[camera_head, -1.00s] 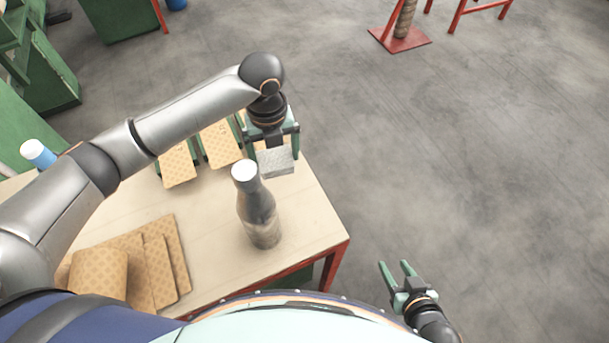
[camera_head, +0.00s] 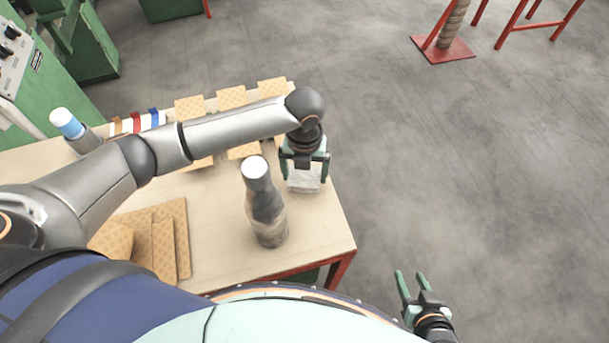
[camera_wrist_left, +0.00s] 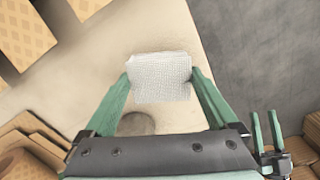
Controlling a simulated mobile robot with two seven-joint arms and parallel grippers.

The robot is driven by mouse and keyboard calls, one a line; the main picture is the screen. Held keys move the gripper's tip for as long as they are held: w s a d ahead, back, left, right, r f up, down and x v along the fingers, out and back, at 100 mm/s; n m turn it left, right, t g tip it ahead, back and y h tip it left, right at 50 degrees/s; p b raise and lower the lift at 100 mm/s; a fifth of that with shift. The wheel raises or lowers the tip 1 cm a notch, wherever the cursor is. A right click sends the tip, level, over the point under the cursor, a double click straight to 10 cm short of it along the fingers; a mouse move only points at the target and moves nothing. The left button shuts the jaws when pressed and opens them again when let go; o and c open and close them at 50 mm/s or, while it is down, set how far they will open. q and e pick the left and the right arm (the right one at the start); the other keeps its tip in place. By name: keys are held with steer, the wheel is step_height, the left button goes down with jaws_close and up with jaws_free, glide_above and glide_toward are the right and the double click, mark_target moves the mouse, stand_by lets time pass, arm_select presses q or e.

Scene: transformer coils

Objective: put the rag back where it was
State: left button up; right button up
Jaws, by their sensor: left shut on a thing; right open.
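The rag (camera_head: 304,179) is a small pale grey-white folded block near the right edge of the table. My left gripper (camera_head: 304,170) is shut on it, with one finger on each side. In the left wrist view the rag (camera_wrist_left: 160,77) sits between the green fingertips, over the pale table top. I cannot tell whether it touches the table. My right gripper (camera_head: 412,283) is open and empty, beyond the table's front right corner.
A bottle (camera_head: 265,208) with a white cap stands on the table (camera_head: 325,235), left of and nearer than the rag. Brown patterned boards (camera_head: 182,240) lie at front left, others (camera_head: 231,97) at the back.

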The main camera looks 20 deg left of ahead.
mark_target(304, 175)
arm_select(q)
steer(key=shift+f, duration=1.05)
steer(key=shift+f, duration=0.2)
steer(key=o, duration=1)
steer(key=shift+c, duration=0.2)
steer(key=shift+r, duration=0.1)
step_height(304, 175, up, 12)
steer(key=shift+r+p, duration=0.15)
steer(key=shift+p, duration=0.15)
